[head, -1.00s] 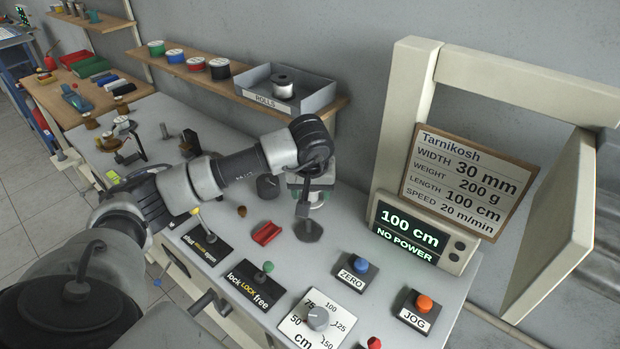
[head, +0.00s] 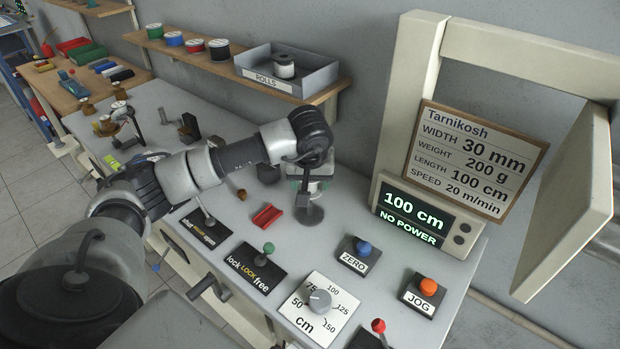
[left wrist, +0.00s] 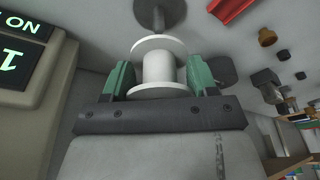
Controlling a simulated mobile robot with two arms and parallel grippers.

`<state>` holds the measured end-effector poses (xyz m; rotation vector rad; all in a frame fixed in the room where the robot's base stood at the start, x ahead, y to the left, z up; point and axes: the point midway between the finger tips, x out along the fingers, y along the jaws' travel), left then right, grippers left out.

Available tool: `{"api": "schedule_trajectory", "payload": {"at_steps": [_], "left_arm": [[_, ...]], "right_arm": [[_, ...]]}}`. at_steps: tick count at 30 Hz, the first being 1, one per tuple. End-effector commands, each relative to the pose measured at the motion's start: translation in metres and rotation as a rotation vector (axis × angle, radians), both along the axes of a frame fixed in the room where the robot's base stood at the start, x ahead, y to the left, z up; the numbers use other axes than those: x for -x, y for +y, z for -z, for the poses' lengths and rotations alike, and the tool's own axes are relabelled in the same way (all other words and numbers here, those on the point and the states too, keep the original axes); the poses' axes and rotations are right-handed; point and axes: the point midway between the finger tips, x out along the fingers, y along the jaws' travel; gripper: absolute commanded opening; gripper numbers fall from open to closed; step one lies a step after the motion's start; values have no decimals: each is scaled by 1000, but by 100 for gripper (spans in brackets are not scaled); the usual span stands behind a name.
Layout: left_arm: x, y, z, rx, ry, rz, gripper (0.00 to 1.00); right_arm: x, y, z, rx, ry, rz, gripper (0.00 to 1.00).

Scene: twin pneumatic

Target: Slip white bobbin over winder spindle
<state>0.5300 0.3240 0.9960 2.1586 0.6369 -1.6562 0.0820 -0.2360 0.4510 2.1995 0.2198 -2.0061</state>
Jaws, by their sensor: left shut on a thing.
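My left gripper (left wrist: 159,83), with green fingers, is shut on the white bobbin (left wrist: 158,66) in the left wrist view. The bobbin is a spool with two round flanges. A grey post with a round disc (left wrist: 160,12), apparently the winder spindle, is just beyond the bobbin's far flange; the wrist view does not show clearly whether they touch or overlap. In the head view the gripper (head: 316,184) is above the round grey base disc (head: 309,216) on the bench. My wrist largely hides the bobbin there. My right gripper is not in view.
A red channel-shaped block (head: 267,216) is left of the spindle base. The ZERO button (head: 363,248), JOG button (head: 428,286) and length dial (head: 320,300) are in front. The display reading 100 cm, NO POWER (head: 414,219) stands right. A grey ROLLS tray (head: 319,75) is on the back shelf.

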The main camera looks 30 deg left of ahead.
Motion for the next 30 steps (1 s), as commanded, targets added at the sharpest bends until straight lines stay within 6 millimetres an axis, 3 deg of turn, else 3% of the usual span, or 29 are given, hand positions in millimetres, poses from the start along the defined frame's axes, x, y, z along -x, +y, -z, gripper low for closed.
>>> {"api": "schedule_trajectory", "payload": {"at_steps": [3,8,30], "left_arm": [[0,0,15,-1,1,0,32],[0,0,23,-1,1,0,32],[0,0,24,-1,-1,0,32]], "right_arm": [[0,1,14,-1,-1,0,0],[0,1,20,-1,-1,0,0],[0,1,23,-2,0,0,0]]}}
